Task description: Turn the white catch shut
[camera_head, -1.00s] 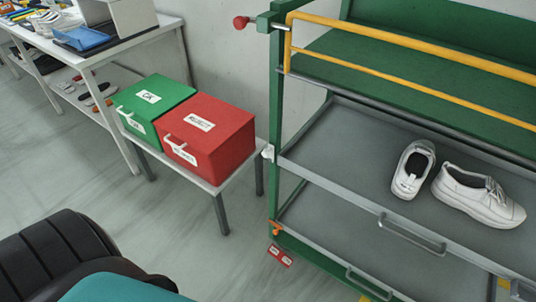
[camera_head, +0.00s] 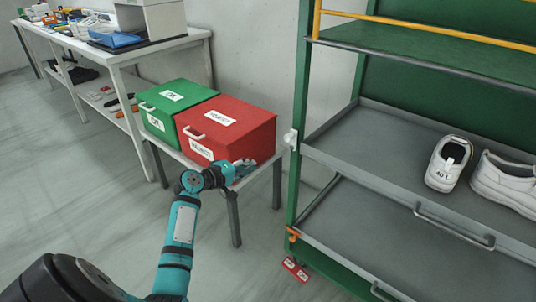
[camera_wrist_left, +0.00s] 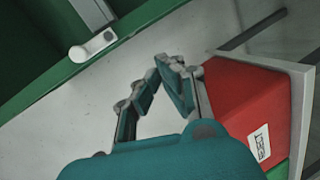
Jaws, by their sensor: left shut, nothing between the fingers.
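The white catch (camera_head: 291,139) is on the green front post of the shoe rack, beside the left end of the upper grey tray. It also shows at the upper left of the left wrist view (camera_wrist_left: 93,46), where its arm sticks out sideways from a round end. My left gripper (camera_head: 246,168) is in front of the red box, left of the catch and apart from it. In the left wrist view its fingertips (camera_wrist_left: 167,68) are together with nothing between them. My right gripper is in neither view.
A red box (camera_head: 240,135) and a green box (camera_head: 165,112) stand on a small table beside the rack. An orange catch (camera_head: 292,234) is lower on the post, with red tags (camera_head: 295,269) below. White shoes (camera_head: 447,164) stand on the upper tray (camera_head: 370,150).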

